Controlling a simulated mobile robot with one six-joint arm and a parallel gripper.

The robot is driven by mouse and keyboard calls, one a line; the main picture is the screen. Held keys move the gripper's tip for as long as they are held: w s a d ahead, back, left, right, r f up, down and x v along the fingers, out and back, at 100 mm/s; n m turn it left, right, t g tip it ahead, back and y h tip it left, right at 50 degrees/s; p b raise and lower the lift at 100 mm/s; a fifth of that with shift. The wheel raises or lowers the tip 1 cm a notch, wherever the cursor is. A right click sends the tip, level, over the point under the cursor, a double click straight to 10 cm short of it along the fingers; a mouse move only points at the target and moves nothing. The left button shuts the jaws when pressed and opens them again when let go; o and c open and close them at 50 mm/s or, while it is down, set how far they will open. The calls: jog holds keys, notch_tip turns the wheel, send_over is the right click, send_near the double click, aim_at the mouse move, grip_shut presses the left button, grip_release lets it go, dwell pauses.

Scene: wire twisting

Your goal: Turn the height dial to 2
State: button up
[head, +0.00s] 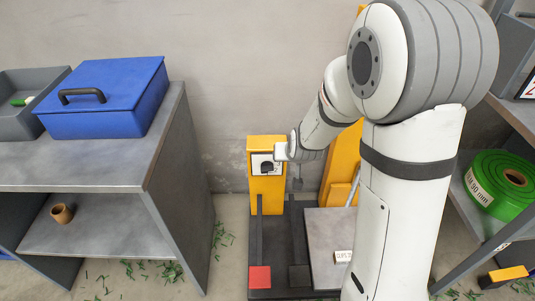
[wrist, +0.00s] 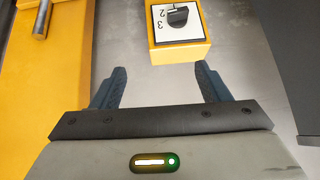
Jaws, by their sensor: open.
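The height dial (wrist: 178,17) is a dark knob on a white plate (wrist: 196,34) marked with numbers; 2 and 3 are readable in the wrist view. The plate sits on a yellow box (wrist: 180,51). In the head view the dial (head: 267,168) shows on the yellow post (head: 267,190), partly beside my wrist. My gripper (wrist: 161,82) is open and empty, its two dark fingers apart. In the wrist view the dial lies beyond the fingertips, a little right of the middle, and is not touched. In the head view the fingers are hard to make out. The exact dial setting is unclear.
A yellow column (head: 341,165) stands right of the post. A red pedal (head: 260,277) lies on the dark base below. A grey shelf (head: 165,150) with a blue box (head: 105,97) stands left. A green roll (head: 498,186) sits on the right shelf. Green scraps litter the floor.

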jog(key=w+a+f+t, duration=0.2)
jog(key=w+f, duration=0.3)
jog(key=f, duration=0.1)
jog(key=n+t+h, duration=0.1)
jog(key=n+t, duration=0.1)
jog(key=t, duration=0.6)
send_near(267, 172)
jog(key=w, duration=0.2)
jog(key=w+b, duration=0.1)
jog(key=w, duration=0.6)
jog(key=shift+w+d+f+b, duration=0.1)
jog(key=shift+w+f+b, duration=0.05)
jog(key=shift+b, duration=0.25)
jog(key=c, duration=1)
